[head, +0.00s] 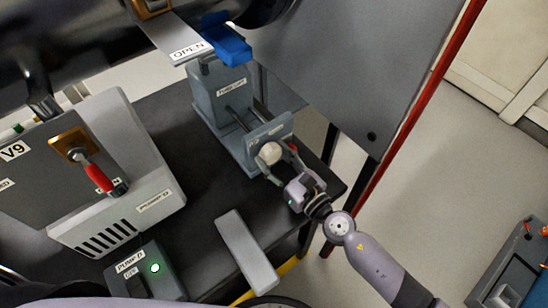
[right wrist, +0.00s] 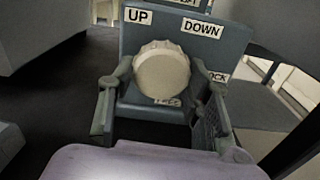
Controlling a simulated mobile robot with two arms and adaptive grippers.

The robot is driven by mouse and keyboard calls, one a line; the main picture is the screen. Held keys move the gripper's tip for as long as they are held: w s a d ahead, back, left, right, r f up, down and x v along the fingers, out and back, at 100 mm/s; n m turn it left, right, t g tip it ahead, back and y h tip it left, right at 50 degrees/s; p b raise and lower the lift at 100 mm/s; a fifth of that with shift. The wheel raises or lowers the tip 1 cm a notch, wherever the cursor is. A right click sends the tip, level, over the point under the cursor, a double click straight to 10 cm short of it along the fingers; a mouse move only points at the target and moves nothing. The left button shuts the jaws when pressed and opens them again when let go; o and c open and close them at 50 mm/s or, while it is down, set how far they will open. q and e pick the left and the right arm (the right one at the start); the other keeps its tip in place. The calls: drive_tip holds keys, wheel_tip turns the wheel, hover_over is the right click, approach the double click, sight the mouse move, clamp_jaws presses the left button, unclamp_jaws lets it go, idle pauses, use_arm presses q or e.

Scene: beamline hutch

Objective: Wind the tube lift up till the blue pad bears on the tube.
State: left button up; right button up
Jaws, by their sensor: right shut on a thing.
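The grey tube lift (head: 219,92) stands on the dark bench with its blue pad (head: 230,46) at the top. The pad is just under a dark round tube (head: 262,10); I cannot tell whether they touch. The pale ridged knob (head: 269,153) is on the lift's front plate. In the right wrist view the knob (right wrist: 161,70) sits below the UP and DOWN labels. My right gripper (head: 280,163) is shut on the knob, one finger on each side; it also shows in the right wrist view (right wrist: 160,100). My left gripper is out of view.
A grey panel (head: 345,60) hangs right of the lift, with a red post (head: 415,105) beyond. Left are the V9 box with a red-handled valve (head: 97,175) and a PUMP D switch box (head: 150,275) with a lit green lamp. A grey block (head: 246,248) lies near the bench edge.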

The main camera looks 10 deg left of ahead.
drive_tip(key=n, duration=0.3)
drive_tip(key=shift+d+f+n, duration=0.1)
drive_tip(key=shift+n, duration=0.3)
drive_tip(key=n+p, duration=0.1)
drive_tip(key=n, duration=0.2)
drive_tip(key=shift+n, duration=0.3)
drive_tip(key=n, duration=0.3)
drive_tip(key=shift+w+d+n+p, duration=0.1)
drive_tip(key=shift+n+p, duration=0.55)
drive_tip(key=shift+n, duration=1.25)
drive_tip(key=o, duration=1.1)
drive_tip(key=shift+r, duration=0.2)
drive_tip(key=shift+o, duration=0.2)
